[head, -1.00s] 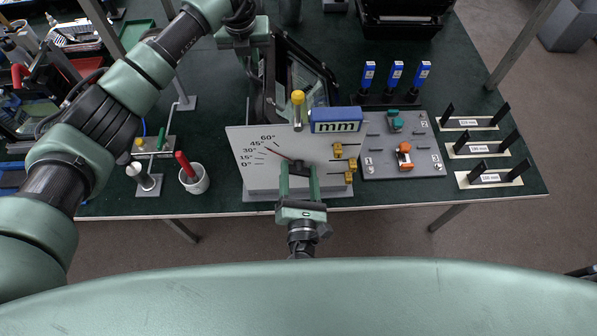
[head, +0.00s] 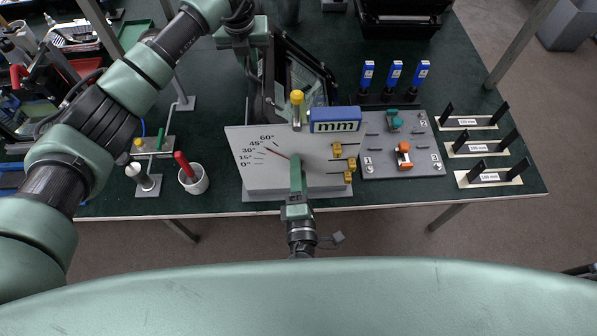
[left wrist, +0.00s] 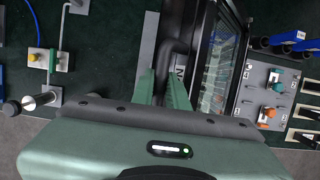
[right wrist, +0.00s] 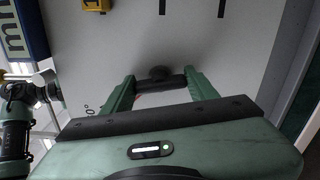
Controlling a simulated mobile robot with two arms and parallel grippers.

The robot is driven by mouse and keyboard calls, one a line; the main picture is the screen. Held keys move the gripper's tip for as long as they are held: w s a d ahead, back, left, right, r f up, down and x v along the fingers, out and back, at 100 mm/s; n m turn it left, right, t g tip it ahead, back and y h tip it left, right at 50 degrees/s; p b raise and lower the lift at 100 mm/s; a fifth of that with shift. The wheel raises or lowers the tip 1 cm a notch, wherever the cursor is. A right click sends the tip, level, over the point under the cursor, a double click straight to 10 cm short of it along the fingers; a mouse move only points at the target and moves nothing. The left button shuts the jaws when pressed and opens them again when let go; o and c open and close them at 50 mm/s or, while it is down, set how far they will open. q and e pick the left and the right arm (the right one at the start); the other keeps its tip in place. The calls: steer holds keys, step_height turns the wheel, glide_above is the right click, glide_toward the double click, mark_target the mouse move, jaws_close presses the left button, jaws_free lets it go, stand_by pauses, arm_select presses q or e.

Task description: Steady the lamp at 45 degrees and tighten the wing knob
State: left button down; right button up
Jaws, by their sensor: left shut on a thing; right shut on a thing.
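The lamp (head: 303,80) is a black-framed floodlight with a glass face, tilted behind a white angle panel (head: 240,142). My left gripper (left wrist: 161,76) is shut on a black bar beside the lamp's frame. In the head view its fingertips are hidden. The panel has marks from 0° to 60°. A thin red pointer (head: 276,153) lies between the middle marks; its exact reading is too small to tell. My right gripper (head: 296,162) is in front of the panel. In the right wrist view its fingers are shut on the black wing knob (right wrist: 160,84).
A blue box (head: 335,126) and a yellow-topped post (head: 297,97) stand at the panel's upper edge. Yellow blocks (head: 348,177) sit at its right. A grey plate (head: 430,160) with teal and orange knobs lies further right. A white cup (head: 197,181) stands left.

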steer(key=shift+s+a+m, duration=0.1)
steer(key=shift+a+m, duration=0.1)
steer(key=shift+m, duration=1.2)
steer(key=o, duration=1.4)
steer(key=shift+c, duration=0.2)
steer(key=s, duration=1.2)
